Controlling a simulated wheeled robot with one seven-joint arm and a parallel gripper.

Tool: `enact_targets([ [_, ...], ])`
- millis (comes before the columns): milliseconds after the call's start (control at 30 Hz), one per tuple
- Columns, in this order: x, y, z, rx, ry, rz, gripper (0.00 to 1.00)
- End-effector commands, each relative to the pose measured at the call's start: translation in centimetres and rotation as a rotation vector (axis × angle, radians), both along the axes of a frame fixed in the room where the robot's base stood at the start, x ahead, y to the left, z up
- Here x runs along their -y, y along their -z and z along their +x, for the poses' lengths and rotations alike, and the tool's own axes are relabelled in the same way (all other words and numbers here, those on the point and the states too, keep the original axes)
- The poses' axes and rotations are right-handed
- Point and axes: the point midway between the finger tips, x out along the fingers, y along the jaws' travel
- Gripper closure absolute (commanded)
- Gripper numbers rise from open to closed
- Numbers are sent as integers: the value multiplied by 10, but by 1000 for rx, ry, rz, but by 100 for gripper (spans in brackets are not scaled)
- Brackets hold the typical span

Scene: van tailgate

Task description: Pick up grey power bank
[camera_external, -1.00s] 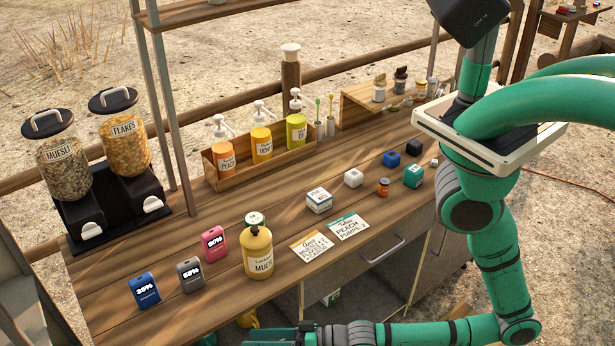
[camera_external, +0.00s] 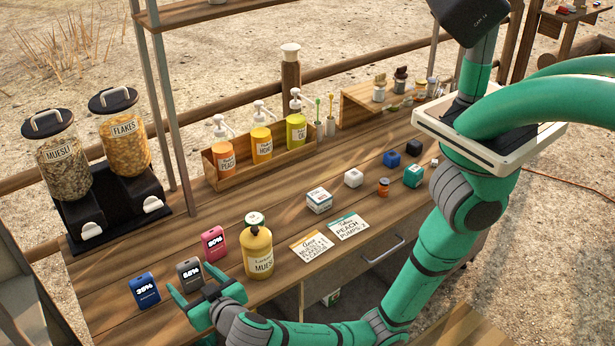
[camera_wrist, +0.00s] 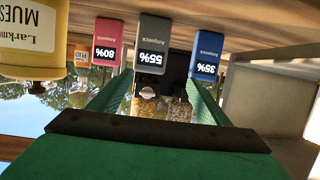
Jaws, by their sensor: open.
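The grey power bank (camera_external: 189,274), marked 55%, stands on the wooden counter between a blue one (camera_external: 145,289), marked 35%, and a pink one (camera_external: 214,243), marked 80%. My gripper (camera_external: 192,301) is open and empty, low over the counter's front, with its fingers pointing at the grey power bank from the front. In the wrist view, which is upside down, the grey power bank (camera_wrist: 153,45) appears between and beyond the two green fingers. The blue one (camera_wrist: 207,53) is to its right and the pink one (camera_wrist: 107,42) to its left.
A yellow muesli bottle (camera_external: 257,253) stands close to the right of my gripper. Dispensers of muesli (camera_external: 64,163) and flakes (camera_external: 125,146) stand behind. Two cards (camera_external: 312,246) and small boxes (camera_external: 319,201) lie farther right. The counter behind the power banks is fairly clear.

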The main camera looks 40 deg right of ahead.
Motion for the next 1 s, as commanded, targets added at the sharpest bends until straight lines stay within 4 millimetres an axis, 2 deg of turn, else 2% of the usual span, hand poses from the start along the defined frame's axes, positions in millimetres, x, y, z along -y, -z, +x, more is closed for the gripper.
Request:
enact_targets([
  [100,11,7,8,-68,71,6,30],
  [233,16,14,15,-98,98,7,30],
  [500,18,29,50,-99,99,6,30],
  [767,18,36,66,-99,97,7,30],
  [1000,17,49,96,-99,98,6,30],
])
